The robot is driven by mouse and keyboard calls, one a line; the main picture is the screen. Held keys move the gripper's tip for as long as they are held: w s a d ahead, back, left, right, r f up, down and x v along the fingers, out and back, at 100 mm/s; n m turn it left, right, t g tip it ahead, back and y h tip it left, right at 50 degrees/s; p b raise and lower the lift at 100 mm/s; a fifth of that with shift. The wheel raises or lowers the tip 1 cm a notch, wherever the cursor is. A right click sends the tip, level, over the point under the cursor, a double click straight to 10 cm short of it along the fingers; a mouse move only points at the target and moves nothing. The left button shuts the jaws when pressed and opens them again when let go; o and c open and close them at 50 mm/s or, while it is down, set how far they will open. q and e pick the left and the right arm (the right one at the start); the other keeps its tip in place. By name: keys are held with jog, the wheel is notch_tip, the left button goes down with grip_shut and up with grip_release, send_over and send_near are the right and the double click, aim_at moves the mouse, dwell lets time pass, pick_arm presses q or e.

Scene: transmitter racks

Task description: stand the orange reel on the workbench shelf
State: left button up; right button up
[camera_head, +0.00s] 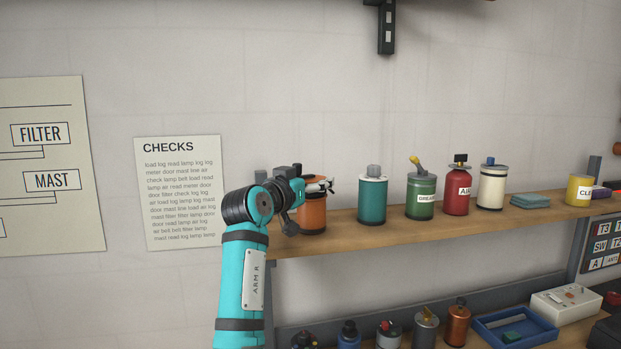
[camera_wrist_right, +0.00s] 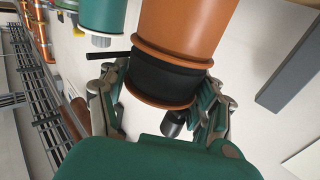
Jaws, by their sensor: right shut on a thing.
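The orange reel (camera_head: 312,214) is upright at the left end of the upper workbench shelf (camera_head: 400,233). Its base appears at the shelf's top surface; I cannot tell whether it bears on it. My right gripper (camera_head: 318,186) reaches in from the left and is shut on the reel's upper part. In the right wrist view the reel (camera_wrist_right: 186,28) fills the upper middle, and the fingers of my right gripper (camera_wrist_right: 163,98) close around its dark band from both sides. My left gripper is not in view.
A teal canister (camera_head: 373,202) stands to the right of the reel with a gap between. Beyond it are a green canister (camera_head: 421,197), a red one (camera_head: 457,194) and a cream one (camera_head: 491,188). A lower shelf holds several small bottles and a blue tray (camera_head: 487,325).

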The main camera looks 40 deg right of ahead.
jog(key=shift+f, duration=0.15)
jog(key=o, duration=1.7)
